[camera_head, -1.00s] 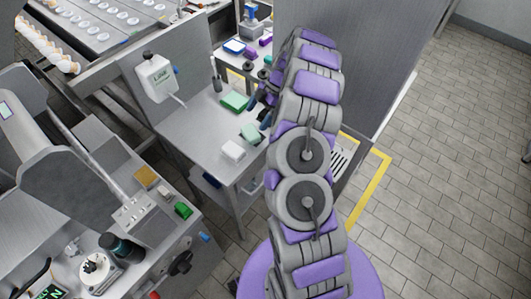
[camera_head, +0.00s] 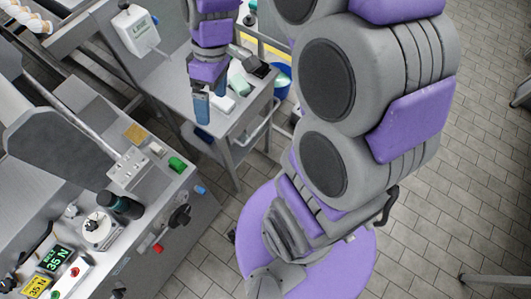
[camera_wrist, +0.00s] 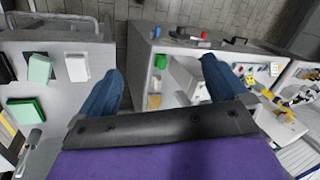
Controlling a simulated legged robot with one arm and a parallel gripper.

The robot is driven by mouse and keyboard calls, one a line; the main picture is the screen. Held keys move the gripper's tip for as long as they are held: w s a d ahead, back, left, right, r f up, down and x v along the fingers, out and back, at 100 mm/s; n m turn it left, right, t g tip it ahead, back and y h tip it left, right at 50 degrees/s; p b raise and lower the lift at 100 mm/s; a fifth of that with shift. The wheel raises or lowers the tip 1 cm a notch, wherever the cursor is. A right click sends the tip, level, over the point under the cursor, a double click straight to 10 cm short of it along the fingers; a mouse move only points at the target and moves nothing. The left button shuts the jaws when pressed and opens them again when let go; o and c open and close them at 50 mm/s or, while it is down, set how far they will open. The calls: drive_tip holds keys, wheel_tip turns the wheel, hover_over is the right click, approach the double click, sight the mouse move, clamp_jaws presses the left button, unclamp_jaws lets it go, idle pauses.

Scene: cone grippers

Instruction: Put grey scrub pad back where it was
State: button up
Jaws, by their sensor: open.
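I cannot pick out the grey scrub pad for certain. A dark flat piece (camera_head: 262,70) lies at the right end of the steel table (camera_head: 240,123); its exact kind is unclear. A pale green pad (camera_head: 240,86) and a white block (camera_head: 223,104) lie on the same table. In the wrist view, the pale green pad (camera_wrist: 40,68), the white block (camera_wrist: 77,68) and a darker green pad (camera_wrist: 27,111) show at the left. My gripper (camera_head: 201,107) points down near the table's front edge, left of the white block. Its blue fingers (camera_wrist: 155,85) are apart, with nothing visible between them.
A white dispenser (camera_head: 137,30) is mounted behind.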

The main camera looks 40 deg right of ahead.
drive_tip(key=s+d+m+h, duration=0.2)
drive_tip(key=s+m, duration=0.6)
drive_tip(key=s, duration=1)
drive_tip(key=shift+s+f+h, duration=0.2)
drive_tip(key=shift+h, duration=0.4)
